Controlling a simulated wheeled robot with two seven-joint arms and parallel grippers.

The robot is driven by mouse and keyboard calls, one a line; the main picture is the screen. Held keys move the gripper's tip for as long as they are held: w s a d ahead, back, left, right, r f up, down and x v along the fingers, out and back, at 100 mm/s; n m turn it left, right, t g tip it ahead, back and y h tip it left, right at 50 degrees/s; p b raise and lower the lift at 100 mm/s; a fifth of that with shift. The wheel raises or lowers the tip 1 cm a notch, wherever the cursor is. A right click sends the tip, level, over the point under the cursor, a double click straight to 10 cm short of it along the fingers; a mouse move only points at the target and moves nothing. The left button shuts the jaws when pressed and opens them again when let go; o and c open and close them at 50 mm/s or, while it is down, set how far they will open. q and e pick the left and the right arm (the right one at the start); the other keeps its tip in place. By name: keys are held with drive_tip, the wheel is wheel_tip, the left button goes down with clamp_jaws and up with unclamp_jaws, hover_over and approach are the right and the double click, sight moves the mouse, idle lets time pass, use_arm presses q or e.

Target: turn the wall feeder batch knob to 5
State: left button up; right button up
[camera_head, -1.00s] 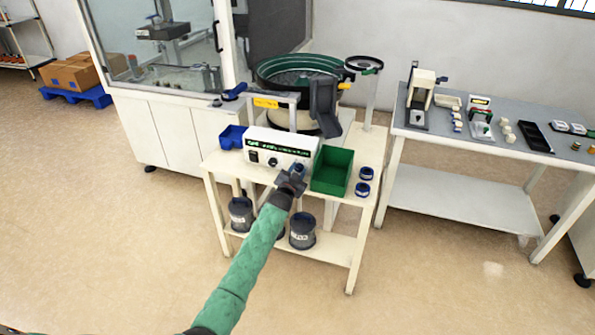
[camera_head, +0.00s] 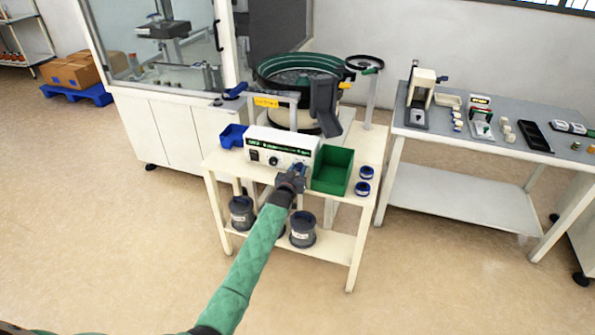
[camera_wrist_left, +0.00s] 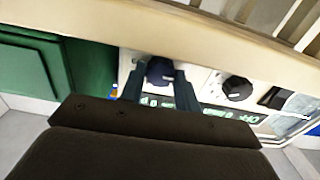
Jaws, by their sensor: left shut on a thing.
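The white control box (camera_head: 268,143) of the feeder stands on the white cart, with a black knob (camera_head: 273,161) on the left of its front. My left gripper (camera_head: 297,173) is at the right part of this front. The black knob (camera_wrist_left: 237,88) shows to the right there, untouched. The knob scale and the pointer's setting cannot be read. My right gripper is not in view.
A green bin (camera_head: 332,170) stands close to the right of the gripper, and a blue bin (camera_head: 233,136) left of the box. The bowl feeder (camera_head: 298,70) is behind. Open floor lies in front.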

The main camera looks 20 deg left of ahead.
use_arm(q)
drive_tip(key=shift+f, duration=0.2)
drive_tip(key=o, duration=1)
drive_tip(key=shift+r, duration=0.1)
drive_tip(key=shift+s, duration=0.15)
drive_tip(key=s+b, duration=0.1)
drive_tip(key=s, duration=0.6)
drive_tip(key=shift+s+a, duration=0.15)
drive_tip(key=shift+s, duration=0.1)
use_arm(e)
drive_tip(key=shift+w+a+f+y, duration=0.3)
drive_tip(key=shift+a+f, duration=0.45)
